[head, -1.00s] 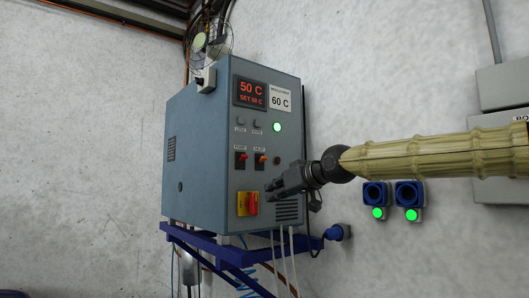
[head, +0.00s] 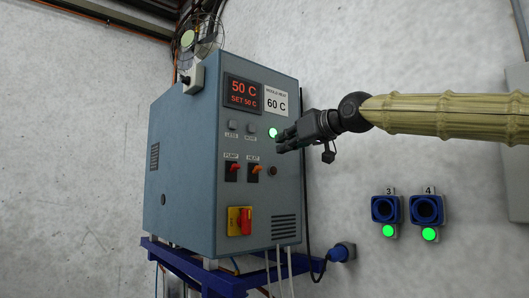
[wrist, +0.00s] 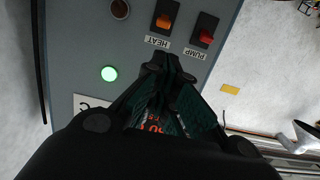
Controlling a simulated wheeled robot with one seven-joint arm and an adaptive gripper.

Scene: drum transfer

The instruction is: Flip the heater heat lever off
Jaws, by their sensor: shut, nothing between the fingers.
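The heater is a blue-grey box (head: 185,150) with a front control panel. Its heat lever (head: 254,169) is an orange toggle under the HEAT label, right of the red-orange pump lever (head: 232,169). The heat lever also shows in the wrist view (wrist: 164,20), just beyond my fingertips, with the pump lever (wrist: 206,37) to its right. My gripper (head: 279,146) is shut and empty, in front of the panel, up and to the right of the heat lever. I see no contact with the lever. The display (head: 244,93) reads 50 C, SET 50 C.
A green lamp (head: 273,132) is lit just above my gripper. A red-and-yellow rotary switch (head: 240,221) sits below the levers. Blue sockets 3 (head: 386,208) and 4 (head: 427,209) are on the wall at right. A dark cable hangs beside the heater's right side.

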